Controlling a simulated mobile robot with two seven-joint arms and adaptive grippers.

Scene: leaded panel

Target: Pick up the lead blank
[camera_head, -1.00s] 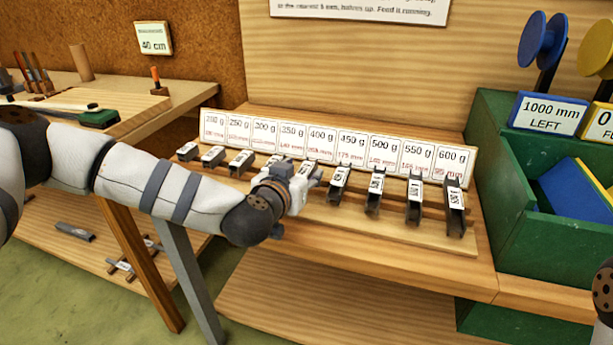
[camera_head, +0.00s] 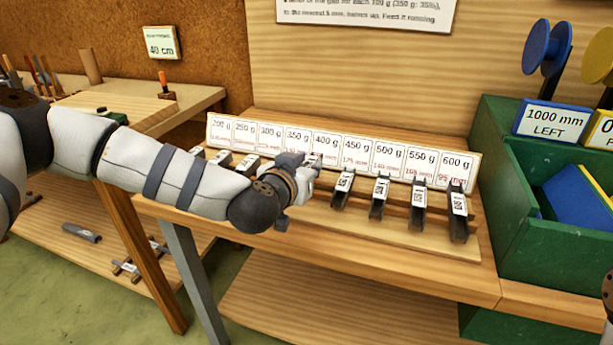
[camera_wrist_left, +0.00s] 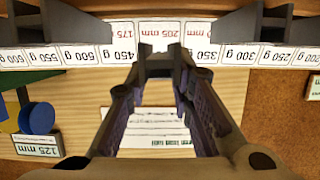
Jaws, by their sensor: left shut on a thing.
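My left gripper (camera_head: 311,172) is at the rack, in front of the 400 g label. It is shut on a dark grey lead blank (camera_wrist_left: 163,66), a channel-shaped piece that shows between the two fingers in the left wrist view. In the head view the gripper mostly hides this blank. Neighbouring blanks flank it in the wrist view, one at left (camera_wrist_left: 62,24) and one at right (camera_wrist_left: 268,24). In the head view several more blanks rest on the rack to the right, such as the 450 g blank (camera_head: 343,187). My right gripper is out of view.
The wooden rack (camera_head: 440,245) carries a row of weight labels, 200 g to 600 g. A green bin (camera_head: 500,205) with blue and yellow pieces stands at right. A bench (camera_head: 150,118) with tools is at left. The space above the rack is open.

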